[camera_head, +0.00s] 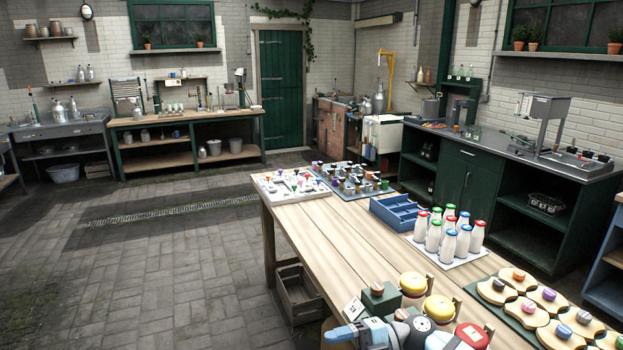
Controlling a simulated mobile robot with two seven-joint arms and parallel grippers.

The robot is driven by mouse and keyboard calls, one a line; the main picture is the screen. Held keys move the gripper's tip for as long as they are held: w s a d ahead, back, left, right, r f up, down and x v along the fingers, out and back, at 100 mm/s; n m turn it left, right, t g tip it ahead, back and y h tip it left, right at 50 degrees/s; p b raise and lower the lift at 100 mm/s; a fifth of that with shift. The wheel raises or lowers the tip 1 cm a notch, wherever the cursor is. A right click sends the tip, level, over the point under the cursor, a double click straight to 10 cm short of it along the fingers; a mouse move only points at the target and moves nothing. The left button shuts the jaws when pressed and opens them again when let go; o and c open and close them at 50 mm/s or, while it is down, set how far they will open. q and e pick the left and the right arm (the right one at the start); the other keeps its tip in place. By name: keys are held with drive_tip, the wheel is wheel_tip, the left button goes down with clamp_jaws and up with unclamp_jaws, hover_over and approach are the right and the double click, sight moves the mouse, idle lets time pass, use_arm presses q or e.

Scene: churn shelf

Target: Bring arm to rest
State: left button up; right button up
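A light blue and grey part of what looks like my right arm, with its gripper end (347,332), shows at the bottom edge, low over the near end of the wooden table (325,225). It lies close to jars with yellow lids (412,283) and a red-topped item (472,335). Its fingers are cut off or too unclear to tell open from shut, and I see nothing clearly held. My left gripper is not in view.
White bottles with coloured caps (448,232) stand beside a blue divided crate (400,212). Yellowish pieces with coloured knobs (548,298) fill the table's near right. Trays of small items (295,184) sit at its far end. The floor (180,285) at left is open; a wooden crate (299,294) stands beside the table.

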drive_tip(key=s+d+f+m+t+h+p, duration=0.2)
drive_tip(key=s+d+f+m+t+h, duration=0.4)
drive_tip(key=s+m, duration=0.5)
drive_tip(key=s+d+f+m+t+h+p, duration=0.3)
drive_tip(key=s+d+f+m+t+h, duration=0.4)
drive_tip(key=m, duration=1.1)
drive_tip(key=s+d+f+t, duration=0.1)
drive_tip(key=s+f, duration=0.2)
drive_tip(key=s, duration=0.1)
drive_tip(key=shift+d+h+p, duration=0.15)
drive_tip(key=shift+h+p, duration=0.15)
drive_tip(key=shift+f, duration=0.1)
